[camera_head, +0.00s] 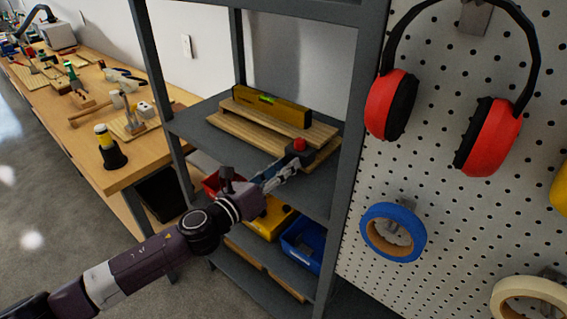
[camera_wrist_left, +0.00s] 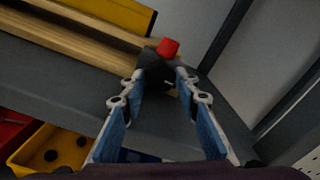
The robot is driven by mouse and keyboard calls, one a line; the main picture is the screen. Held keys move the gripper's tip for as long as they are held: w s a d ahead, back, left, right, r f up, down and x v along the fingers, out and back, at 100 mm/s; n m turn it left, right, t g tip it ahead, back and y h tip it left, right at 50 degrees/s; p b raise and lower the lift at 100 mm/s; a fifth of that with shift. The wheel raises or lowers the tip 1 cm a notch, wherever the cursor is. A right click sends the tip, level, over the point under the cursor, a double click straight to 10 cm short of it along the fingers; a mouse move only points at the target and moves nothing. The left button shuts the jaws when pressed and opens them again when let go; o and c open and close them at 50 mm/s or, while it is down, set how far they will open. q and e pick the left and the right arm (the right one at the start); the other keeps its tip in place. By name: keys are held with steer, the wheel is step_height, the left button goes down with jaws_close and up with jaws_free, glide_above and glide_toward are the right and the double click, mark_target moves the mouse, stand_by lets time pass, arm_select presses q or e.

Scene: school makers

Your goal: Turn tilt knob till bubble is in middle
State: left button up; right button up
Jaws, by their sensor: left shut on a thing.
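The yellow spirit level (camera_head: 272,107) with a green vial (camera_head: 266,99) lies on a wooden tilt board (camera_head: 262,130) on the grey shelf. The bubble is too small to make out. The tilt knob, dark with a red top (camera_head: 299,145), is at the board's right front end. It also shows in the left wrist view (camera_wrist_left: 168,48). My left gripper (camera_head: 287,166) reaches in from the left and is shut on the knob, with a finger on each side of its dark body (camera_wrist_left: 156,72). My right gripper is not in view.
Shelf posts (camera_head: 350,110) stand close on the right and left. Below are a yellow bin (camera_head: 270,220) and a blue bin (camera_head: 303,243). A pegboard (camera_head: 455,190) with red ear muffs and tape rolls is at right. A cluttered workbench (camera_head: 135,165) is at left.

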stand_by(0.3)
arm_select(q)
steer(key=o, duration=1.2)
steer(key=shift+c, duration=0.2)
steer(key=v, duration=0.7)
steer(key=shift+s, duration=0.15)
steer(key=shift+a, duration=0.15)
steer(key=shift+c, duration=0.2)
